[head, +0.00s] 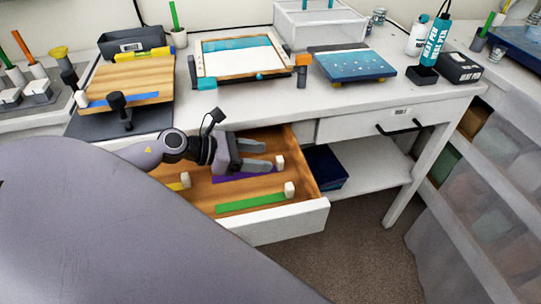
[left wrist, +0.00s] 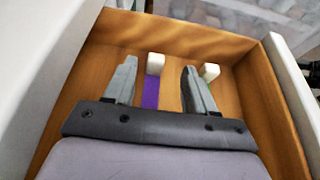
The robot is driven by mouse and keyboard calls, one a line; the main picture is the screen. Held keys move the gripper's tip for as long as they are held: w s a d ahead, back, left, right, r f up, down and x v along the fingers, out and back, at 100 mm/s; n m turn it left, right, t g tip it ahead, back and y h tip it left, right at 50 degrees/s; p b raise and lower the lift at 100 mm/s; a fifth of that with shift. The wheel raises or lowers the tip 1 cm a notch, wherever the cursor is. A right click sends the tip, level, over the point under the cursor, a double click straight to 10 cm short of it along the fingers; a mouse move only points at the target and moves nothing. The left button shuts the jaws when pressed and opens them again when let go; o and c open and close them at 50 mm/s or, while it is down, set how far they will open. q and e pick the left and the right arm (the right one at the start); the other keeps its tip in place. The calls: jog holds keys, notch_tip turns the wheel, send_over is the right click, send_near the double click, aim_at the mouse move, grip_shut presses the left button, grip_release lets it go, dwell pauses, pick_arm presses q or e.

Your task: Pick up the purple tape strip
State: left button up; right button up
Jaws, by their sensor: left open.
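The purple tape strip (head: 232,178) lies flat in the open wooden drawer (head: 300,137), with a small white block (head: 280,162) at its right end. My left gripper (head: 268,156) is open and empty, reaching into the drawer above the strip and partly hiding it. In the left wrist view the purple strip (left wrist: 152,92) shows between the two fingers, nearer the left finger, with the white block (left wrist: 155,63) at its far end. The strip's near part is hidden behind my gripper (left wrist: 158,78). My right gripper is not in view.
A green strip (head: 245,204) with a white block (head: 289,190) lies nearer the drawer's white front (head: 290,222). A yellow strip (head: 176,186) lies at the drawer's left. The drawer walls stand close around the gripper. The tabletop (head: 300,108) is above and behind.

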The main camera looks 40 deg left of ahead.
aim_at(280, 159)
pick_arm(q)
jog(key=shift+a+f+p+x, duration=0.1)
jog(key=shift+f+p+x, duration=0.1)
jog(key=shift+x, duration=1.5)
jog(key=shift+a+f+p+x, duration=0.1)
jog(key=shift+a+p+x, duration=0.1)
jog(key=shift+x, duration=1.45)
grip_shut()
